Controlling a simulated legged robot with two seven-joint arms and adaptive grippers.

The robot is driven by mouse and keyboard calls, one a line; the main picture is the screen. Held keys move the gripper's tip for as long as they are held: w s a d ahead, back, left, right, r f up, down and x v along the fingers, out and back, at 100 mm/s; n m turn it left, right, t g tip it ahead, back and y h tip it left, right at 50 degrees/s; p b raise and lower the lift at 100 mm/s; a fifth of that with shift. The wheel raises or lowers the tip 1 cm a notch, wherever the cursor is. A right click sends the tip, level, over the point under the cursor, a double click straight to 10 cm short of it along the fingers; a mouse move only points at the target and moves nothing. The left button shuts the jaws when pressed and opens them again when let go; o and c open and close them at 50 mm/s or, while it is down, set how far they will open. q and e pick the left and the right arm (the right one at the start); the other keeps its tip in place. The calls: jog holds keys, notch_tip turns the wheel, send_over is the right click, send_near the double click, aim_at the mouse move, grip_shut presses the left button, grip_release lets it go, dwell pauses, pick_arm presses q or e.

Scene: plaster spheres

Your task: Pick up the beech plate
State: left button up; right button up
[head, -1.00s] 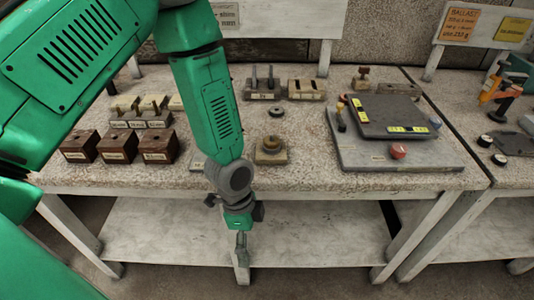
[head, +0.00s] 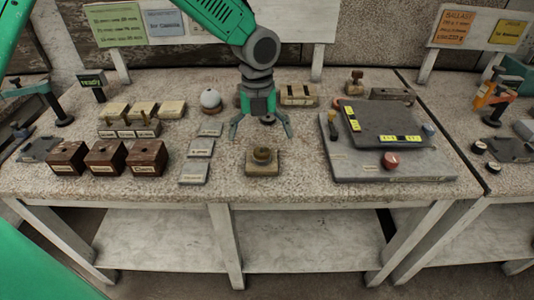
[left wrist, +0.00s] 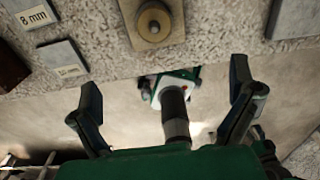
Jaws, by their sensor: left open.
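A square tan wooden plate (head: 263,168) with a round piece on top lies near the front middle of the bench. It looks like the beech plate, but I cannot read a name on it. It also shows at the top of the left wrist view (left wrist: 134,12), cut off by the frame edge. My left gripper (head: 262,132) is open and empty, pointing down over the bench just behind this plate. Its spread fingers also show in the left wrist view (left wrist: 166,95). My right gripper is not in view.
Grey labelled plates (head: 200,148) lie left of the tan plate, with dark brown boxes (head: 104,157) further left. A white sphere (head: 210,98) stands behind them. A scale-like grey slab (head: 385,125) stands at the right. Bare bench lies between plate and slab.

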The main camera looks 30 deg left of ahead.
aim_at(262, 158)
pick_arm(q)
jog(key=shift+m+y, duration=0.3)
jog(key=shift+m, duration=0.4)
jog(key=w+r, duration=0.1)
jog(key=w+a, duration=0.1)
jog(key=r, duration=0.1)
jog(key=shift+w+a+r, duration=0.25)
jog(key=shift+w+r, duration=0.1)
jog(key=shift+w, duration=0.05)
notch_tip(262, 158, down, 8)
jog(key=shift+r, duration=0.1)
notch_tip(262, 158, down, 6)
jog(key=shift+s+d+r, duration=0.1)
jog(key=shift+d+r, duration=0.05)
jog(key=shift+r, duration=0.1)
jog(key=c, duration=1.8)
